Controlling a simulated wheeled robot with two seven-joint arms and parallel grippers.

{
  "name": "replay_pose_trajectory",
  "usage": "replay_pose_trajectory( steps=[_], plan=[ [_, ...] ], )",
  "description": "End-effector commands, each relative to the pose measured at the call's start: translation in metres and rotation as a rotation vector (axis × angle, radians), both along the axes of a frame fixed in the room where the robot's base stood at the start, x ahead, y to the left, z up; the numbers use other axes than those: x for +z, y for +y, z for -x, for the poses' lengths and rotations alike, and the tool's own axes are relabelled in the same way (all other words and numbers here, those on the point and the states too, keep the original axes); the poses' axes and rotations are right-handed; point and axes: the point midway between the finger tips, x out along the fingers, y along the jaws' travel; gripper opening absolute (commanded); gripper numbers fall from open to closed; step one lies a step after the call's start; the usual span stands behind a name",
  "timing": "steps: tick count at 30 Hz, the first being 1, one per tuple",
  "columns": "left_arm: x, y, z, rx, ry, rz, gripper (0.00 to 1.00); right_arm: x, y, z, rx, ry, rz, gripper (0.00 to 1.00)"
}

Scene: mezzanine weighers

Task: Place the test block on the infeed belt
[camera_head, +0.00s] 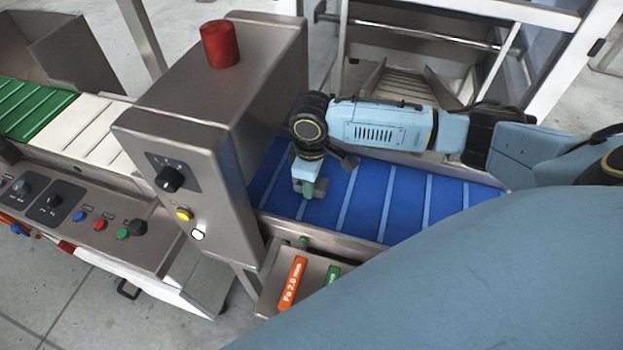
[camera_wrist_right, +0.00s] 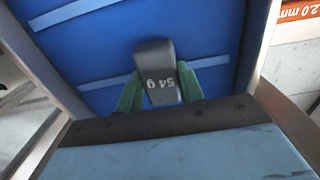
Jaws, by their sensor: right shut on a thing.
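The blue infeed belt (camera_head: 410,205) with pale cross strips runs out to the right of the steel machine housing. My right gripper (camera_head: 308,190) points down over the belt, close to the housing. In the right wrist view its green fingers (camera_wrist_right: 160,88) are shut on a dark grey block (camera_wrist_right: 156,60) marked "54 g". The block shows against the blue belt (camera_wrist_right: 190,25); I cannot tell whether it touches the belt. In the head view the block is mostly hidden by the gripper. My left gripper is not in view.
The steel housing (camera_head: 205,110) with a red lamp (camera_head: 220,43) stands just left of my gripper. A steel tray (camera_head: 265,295) in front of the belt holds an orange bar (camera_head: 292,284) marked "Fe 2.0 mm" and a green bar (camera_head: 332,275). The belt right of the gripper is clear.

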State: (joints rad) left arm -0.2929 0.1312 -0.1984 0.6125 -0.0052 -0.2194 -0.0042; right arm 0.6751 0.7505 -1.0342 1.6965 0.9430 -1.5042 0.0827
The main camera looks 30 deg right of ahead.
Motion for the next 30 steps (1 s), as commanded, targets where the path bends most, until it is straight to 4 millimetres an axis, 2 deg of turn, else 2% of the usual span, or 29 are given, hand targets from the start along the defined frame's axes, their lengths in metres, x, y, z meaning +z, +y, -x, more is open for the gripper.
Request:
replay_pose_trajectory(
  steps=[3, 4, 8, 19, 23, 30],
  plan=[
    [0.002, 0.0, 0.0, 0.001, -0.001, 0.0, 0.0, -0.003, 0.0, 0.0, 0.0, 0.001, -0.001, 0.12],
    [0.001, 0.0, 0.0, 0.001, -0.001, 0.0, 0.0, -0.003, 0.0, 0.0, 0.0, 0.0, -0.001, 0.41],
    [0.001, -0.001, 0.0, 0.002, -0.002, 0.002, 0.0, -0.003, 0.0, 0.0, 0.0, 0.0, -0.001, 0.58],
    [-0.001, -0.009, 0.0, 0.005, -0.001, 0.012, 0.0, 0.002, 0.0, 0.0, 0.0, -0.001, 0.001, 0.59],
    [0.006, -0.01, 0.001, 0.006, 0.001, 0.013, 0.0, 0.023, 0.0, 0.0, 0.0, -0.002, -0.001, 0.59],
    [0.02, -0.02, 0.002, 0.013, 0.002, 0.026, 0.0, 0.076, 0.0, -0.001, 0.0, -0.003, -0.001, 0.59]
  ],
)
